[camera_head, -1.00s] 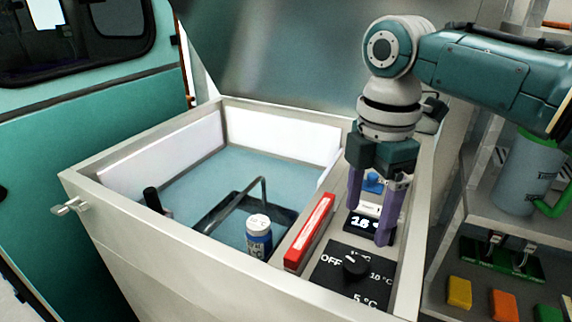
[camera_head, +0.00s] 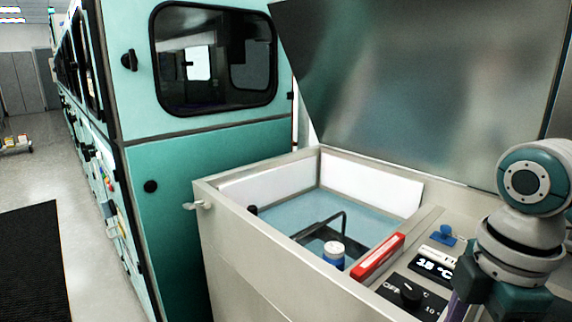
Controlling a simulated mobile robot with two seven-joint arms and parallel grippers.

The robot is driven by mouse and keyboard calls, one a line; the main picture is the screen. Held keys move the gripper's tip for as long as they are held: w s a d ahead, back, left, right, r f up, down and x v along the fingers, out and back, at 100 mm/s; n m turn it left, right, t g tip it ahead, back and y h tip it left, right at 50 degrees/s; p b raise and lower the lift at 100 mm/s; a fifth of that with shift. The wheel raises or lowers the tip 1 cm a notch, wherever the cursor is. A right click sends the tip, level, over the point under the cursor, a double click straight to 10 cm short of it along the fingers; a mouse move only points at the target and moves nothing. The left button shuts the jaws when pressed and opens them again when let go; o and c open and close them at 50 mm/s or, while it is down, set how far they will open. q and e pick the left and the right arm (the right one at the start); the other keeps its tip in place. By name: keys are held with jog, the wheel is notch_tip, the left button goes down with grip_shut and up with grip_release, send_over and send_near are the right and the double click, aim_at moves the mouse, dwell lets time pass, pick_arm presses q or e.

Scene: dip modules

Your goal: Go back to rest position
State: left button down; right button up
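My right arm comes in from the right edge, over the control panel side of the water bath (camera_head: 232,216). Its gripper (camera_head: 462,306) points down at the lower right. One purple finger shows beside the panel, and the rest of the fingers is hidden or cut off by the frame, so I cannot tell whether it is open or shut. My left gripper is out of view. A white-capped blue bottle (camera_head: 334,262) stands in the bath.
The bath's panel has a dial (camera_head: 410,294), a display (camera_head: 431,267), a blue knob (camera_head: 446,236) and a red bar (camera_head: 378,256). Its metal lid (camera_head: 420,90) stands open behind. A teal cabinet (camera_head: 205,160) is on the left. Open floor (camera_head: 60,165) and a black mat (camera_head: 32,262) lie further left.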

jog(key=s+a+m+t+y+p, duration=0.1)
jog(key=s+a+m+t+p, duration=0.1)
jog(key=s+a+m, duration=0.7)
jog(key=s+d+r+m+t+h+p, duration=0.1)
jog(key=s+d+r+m, duration=0.45)
jog(key=s, duration=0.45)
notch_tip(320, 180, up, 37)
jog(key=p, duration=3.8)
jog(key=shift+w+d+r, duration=0.15)
jog(key=shift+w+r, duration=0.05)
jog(key=shift+w, duration=0.05)
